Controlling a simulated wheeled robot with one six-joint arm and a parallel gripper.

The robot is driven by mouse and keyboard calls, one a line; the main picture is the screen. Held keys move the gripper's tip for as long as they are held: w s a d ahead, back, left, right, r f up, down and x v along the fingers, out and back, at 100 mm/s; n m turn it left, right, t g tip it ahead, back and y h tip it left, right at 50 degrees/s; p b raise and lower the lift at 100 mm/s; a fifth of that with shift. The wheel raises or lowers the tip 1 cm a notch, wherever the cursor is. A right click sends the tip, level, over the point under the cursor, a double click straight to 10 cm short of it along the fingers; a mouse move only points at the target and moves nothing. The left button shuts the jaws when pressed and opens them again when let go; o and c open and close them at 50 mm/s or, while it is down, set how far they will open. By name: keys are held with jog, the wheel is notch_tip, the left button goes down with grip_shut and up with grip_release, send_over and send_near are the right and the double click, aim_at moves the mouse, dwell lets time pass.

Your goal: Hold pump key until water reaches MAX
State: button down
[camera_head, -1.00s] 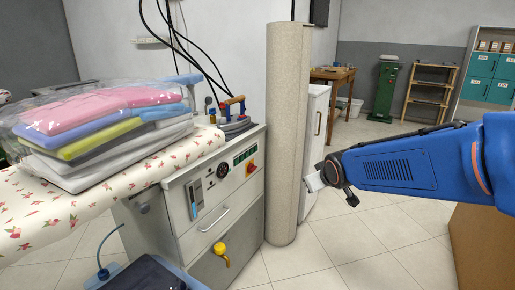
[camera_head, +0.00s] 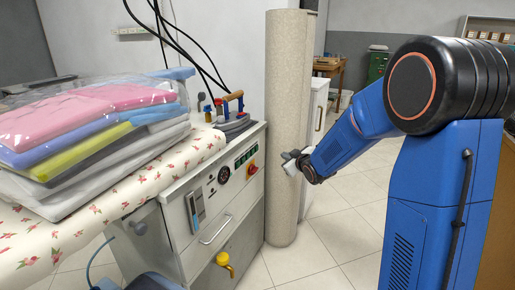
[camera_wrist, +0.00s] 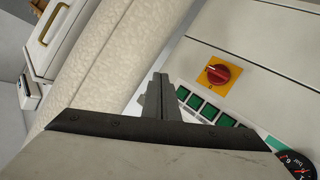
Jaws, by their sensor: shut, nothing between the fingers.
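The steam station's front panel carries a row of several green keys (camera_head: 246,156), which also show in the wrist view (camera_wrist: 209,111); their labels are unreadable. The water gauge (camera_head: 196,206) is a narrow upright window on the cabinet front, left of the pressure dial (camera_head: 223,174). Its water level and MAX mark are too small to read. My gripper (camera_head: 289,162) is shut and empty, to the right of the panel in the head view and apart from it. In the wrist view its fingertips (camera_wrist: 158,79) point toward the panel beside the keys, partly covering the lower view.
A tall beige column (camera_head: 283,80) stands just beyond the cabinet, near my gripper. A yellow tap (camera_head: 224,262) juts out below. Wrapped folded clothes (camera_head: 90,125) lie on the floral ironing board (camera_head: 120,190).

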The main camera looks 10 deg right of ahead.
aim_at(257, 148)
jog(key=shift+x, duration=0.75)
jog(key=shift+a, duration=0.1)
jog(key=w+a, duration=0.5)
jog(key=a, duration=0.2)
jog(key=shift+w, duration=0.1)
dwell(2.0)
jog(key=shift+w+a, duration=0.25)
jog(key=shift+a, duration=0.1)
jog(key=shift+w+a, duration=0.2)
jog(key=shift+a, duration=0.1)
dwell(3.7)
